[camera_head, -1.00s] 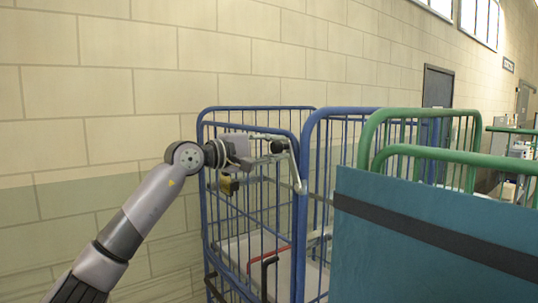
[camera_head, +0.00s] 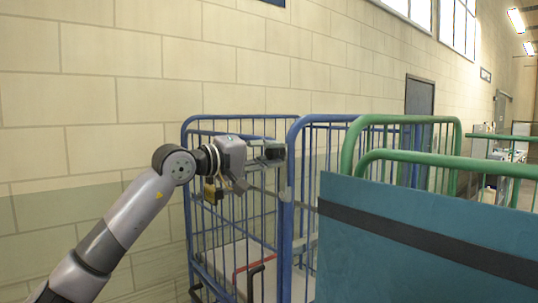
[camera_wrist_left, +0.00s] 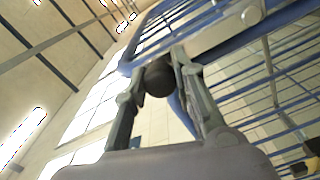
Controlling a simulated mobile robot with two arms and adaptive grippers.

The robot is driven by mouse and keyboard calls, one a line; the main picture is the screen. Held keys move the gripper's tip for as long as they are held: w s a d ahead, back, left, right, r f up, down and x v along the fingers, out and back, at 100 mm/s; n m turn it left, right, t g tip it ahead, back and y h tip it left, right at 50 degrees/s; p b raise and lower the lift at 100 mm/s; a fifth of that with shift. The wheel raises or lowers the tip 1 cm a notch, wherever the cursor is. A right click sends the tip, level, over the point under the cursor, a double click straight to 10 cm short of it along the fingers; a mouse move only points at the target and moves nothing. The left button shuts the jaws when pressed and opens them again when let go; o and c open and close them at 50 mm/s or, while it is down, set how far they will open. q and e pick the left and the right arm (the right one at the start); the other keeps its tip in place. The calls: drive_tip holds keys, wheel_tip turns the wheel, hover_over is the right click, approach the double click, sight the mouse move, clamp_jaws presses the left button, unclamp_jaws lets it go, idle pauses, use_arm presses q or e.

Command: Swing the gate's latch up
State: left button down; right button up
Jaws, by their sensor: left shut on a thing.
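My left gripper (camera_head: 271,152) reaches in from the left at the upper part of the blue cage's gate (camera_head: 240,205). It is shut on the latch's dark round knob. The left wrist view shows this black knob (camera_wrist_left: 158,79) between the two fingers, near their tips. In the head view the gripper hides the knob and most of the latch, so I cannot tell the latch's angle. A small grey fitting (camera_head: 287,195) shows on the blue post just below the gripper. My right gripper is not in view.
Red and black handles (camera_head: 256,272) show low in the cage. A green-framed cart (camera_head: 400,120) and a teal panel with a black band (camera_head: 420,235) crowd the right. A block wall (camera_head: 90,90) stands behind.

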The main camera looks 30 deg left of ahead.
use_arm(q)
drive_tip(key=shift+f, duration=0.15)
drive_tip(key=c, duration=1.3)
unclamp_jaws()
drive_tip(key=shift+d, duration=0.1)
drive_tip(key=shift+v, duration=6.05)
